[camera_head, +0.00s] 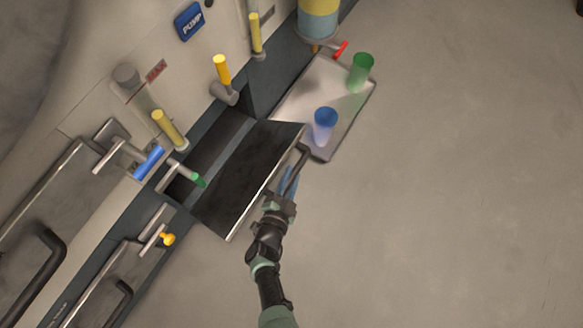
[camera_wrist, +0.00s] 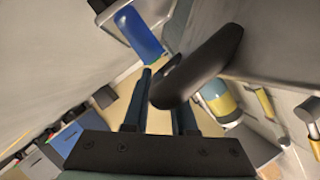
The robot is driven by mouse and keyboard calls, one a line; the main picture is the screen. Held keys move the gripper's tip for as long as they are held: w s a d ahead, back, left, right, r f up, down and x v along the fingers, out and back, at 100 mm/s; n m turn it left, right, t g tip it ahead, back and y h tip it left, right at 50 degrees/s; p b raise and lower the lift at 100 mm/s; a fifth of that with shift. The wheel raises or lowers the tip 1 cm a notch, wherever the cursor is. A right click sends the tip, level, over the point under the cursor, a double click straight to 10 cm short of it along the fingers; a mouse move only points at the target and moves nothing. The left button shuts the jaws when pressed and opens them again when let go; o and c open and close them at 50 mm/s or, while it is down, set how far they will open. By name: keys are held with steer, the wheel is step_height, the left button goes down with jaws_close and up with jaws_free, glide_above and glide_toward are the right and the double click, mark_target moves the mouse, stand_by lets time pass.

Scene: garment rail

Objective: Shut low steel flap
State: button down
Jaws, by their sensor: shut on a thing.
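The low steel flap (camera_head: 248,178) stands open in the head view, swung down and outward from the dark lower front of the machine. Its dark inner face shows, with a bright steel edge. The dark bar handle (camera_head: 301,160) is on its outer side, near the far end. My gripper (camera_head: 288,182) reaches it from below in the picture and is shut on the handle. In the wrist view the thick dark handle (camera_wrist: 203,62) passes between the two blue-grey fingers (camera_wrist: 163,105). The exact contact is partly hidden.
A steel tray (camera_head: 345,108) with a blue cup (camera_head: 325,124) and a green cup (camera_head: 361,70) lies close beyond the flap. A green-tipped lever (camera_head: 186,174) sits at the opening's left side. Other closed doors with handles stand lower left. Floor at right is clear.

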mark_target(276, 168)
steer(key=shift+n, duration=0.7)
steer(key=w+a+r+p, duration=0.1)
steer(key=r, duration=0.1)
steer(key=a+r+p, duration=0.1)
steer(key=r, duration=0.1)
steer(key=w+a+r+p, duration=0.1)
steer(key=shift+w+a+r+p, duration=0.3)
steer(key=shift+a+r+p, duration=0.05)
steer(key=shift+r, duration=0.05)
steer(key=w+a+r+p, duration=0.1)
steer(key=w+a+r, duration=0.3)
steer(key=a, duration=0.2)
steer(key=shift+w+a+r+p, duration=0.15)
steer(key=shift+w+r+p, duration=0.2)
steer(key=shift+r+p, duration=0.05)
steer(key=c, duration=1.2)
jaws_free()
steer(key=shift+o, duration=1)
steer(key=shift+s+d+f, duration=0.1)
steer(key=shift+d+f, duration=0.05)
steer(key=shift+d, duration=0.05)
